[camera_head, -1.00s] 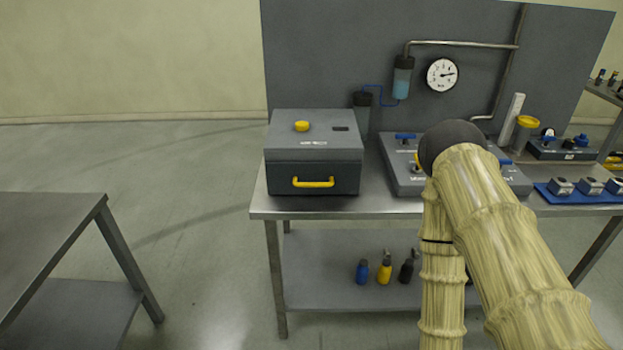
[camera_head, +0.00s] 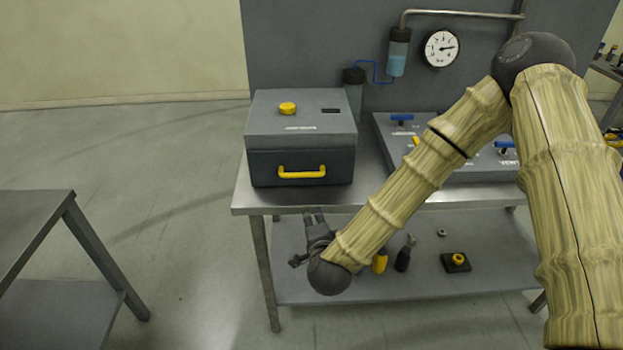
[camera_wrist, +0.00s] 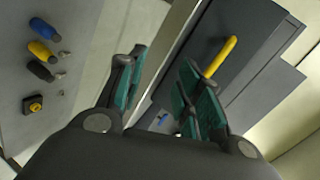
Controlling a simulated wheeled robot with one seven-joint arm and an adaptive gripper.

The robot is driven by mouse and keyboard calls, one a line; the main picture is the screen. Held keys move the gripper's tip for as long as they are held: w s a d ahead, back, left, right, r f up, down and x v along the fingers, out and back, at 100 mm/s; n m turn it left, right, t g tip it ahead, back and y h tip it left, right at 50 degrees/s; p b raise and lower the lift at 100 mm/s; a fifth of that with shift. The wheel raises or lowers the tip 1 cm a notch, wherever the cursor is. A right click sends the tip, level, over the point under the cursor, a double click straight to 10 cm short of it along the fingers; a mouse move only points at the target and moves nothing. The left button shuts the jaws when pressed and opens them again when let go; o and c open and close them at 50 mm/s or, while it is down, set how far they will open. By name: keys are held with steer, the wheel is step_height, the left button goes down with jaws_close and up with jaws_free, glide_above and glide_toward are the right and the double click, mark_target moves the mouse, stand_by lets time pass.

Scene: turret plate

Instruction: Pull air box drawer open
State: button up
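The air box (camera_head: 302,135) is a dark grey box on the steel table, with a yellow knob on top. Its drawer front (camera_head: 265,170) bears a yellow bar handle (camera_head: 302,172) and looks closed. My gripper (camera_head: 312,219) is below and in front of the box, near the table's front edge. In the wrist view my gripper (camera_wrist: 165,85) has its two fingers spread apart with nothing between them. The yellow handle (camera_wrist: 220,57) shows beyond the right finger, apart from it, on the drawer front (camera_wrist: 243,62).
The table's front edge (camera_head: 420,199) lies close to my gripper. The lower shelf (camera_head: 330,291) holds several small bottles and a black block with a yellow knob (camera_head: 456,262). A valve panel (camera_head: 470,170) stands right of the box, partly behind my arm.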

mark_target(312, 176)
steer(key=w+r+m+t+h, duration=0.1)
steer(key=w+r+m+t, duration=0.2)
steer(key=r, duration=0.4)
steer(key=shift+g, duration=0.6)
steer(key=p+x, duration=0.1)
steer(key=x, duration=0.2)
steer(key=p+x, duration=0.1)
steer(key=x, duration=0.3)
steer(key=p+x, duration=0.1)
steer(key=x, duration=0.3)
steer(key=shift+w+a+r, duration=0.1)
steer(key=shift+r, duration=0.2)
jaws_close()
